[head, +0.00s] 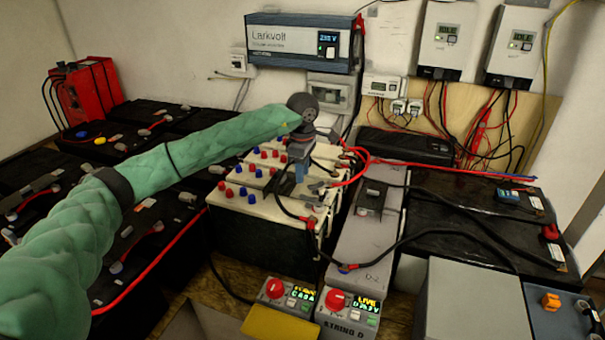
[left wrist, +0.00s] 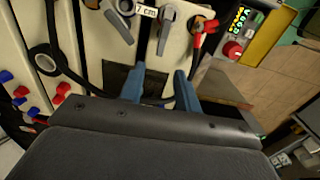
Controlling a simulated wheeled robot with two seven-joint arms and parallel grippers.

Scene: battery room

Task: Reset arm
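My left arm, in a green padded sleeve, reaches in from the left of the head view. My left gripper (head: 299,172) points down over the cream batteries (head: 265,204) in the middle. In the left wrist view the blue fingers of the left gripper (left wrist: 160,88) stand apart, with no held object visible between them. Whether the fingertips touch anything is unclear. My right gripper is in neither view.
Black batteries (head: 150,190) fill the left side. Two control boxes with red knobs, one reading "LIVE" (head: 348,316), stand in front. A grey case (head: 368,235) and cables lie right of the cream batteries. A Larkvolt unit (head: 300,45) hangs on the back wall.

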